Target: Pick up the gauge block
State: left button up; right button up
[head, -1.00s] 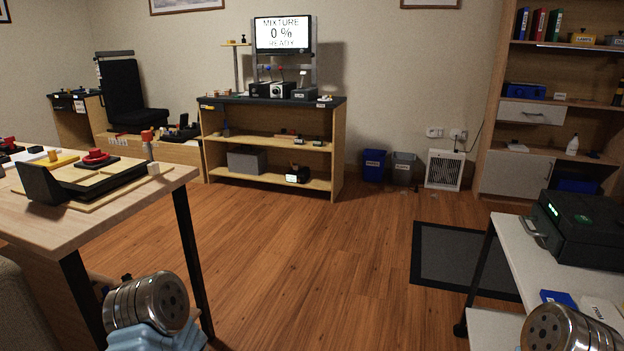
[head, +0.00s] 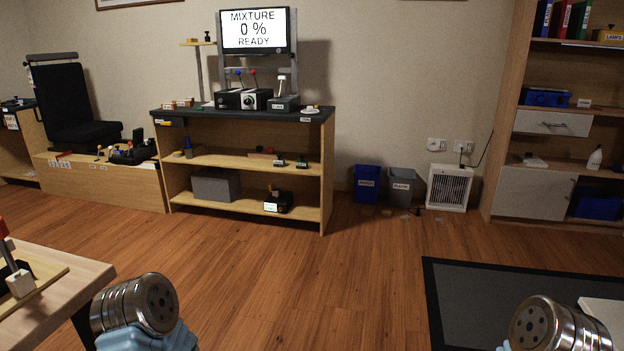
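I cannot pick out a gauge block for certain; the small items on the dark-topped bench (head: 240,114) are too small to tell apart. Small brownish blocks (head: 180,103) lie on its top at the left, and small dark items (head: 290,163) sit on its middle shelf. Metal round-ended parts of my two arms show at the bottom left and bottom right. No gripper fingers are in view, so what they hold is hidden.
A screen (head: 254,31) above the bench reads "MIXTURE 0 % READY". A wooden table (head: 75,272) is at the lower left. A dark mat (head: 500,300), bins (head: 367,184) and a white heater (head: 449,187) are at the right. Wooden floor lies open before the bench.

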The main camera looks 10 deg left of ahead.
aim_at(165, 107)
jog(key=i+z, duration=0.1)
jog(key=i, duration=1.45)
jog(key=i+u, duration=0.45)
jog(key=i+l+u, duration=0.1)
jog(key=i+u, duration=0.35)
jog(key=i+j+u, duration=0.3)
jog(key=i, duration=0.15)
jog(key=i+u, duration=0.3)
jog(key=i, duration=0.15)
jog(key=i+j+z, duration=0.15)
jog(key=i, duration=0.35)
jog(key=j, duration=0.1)
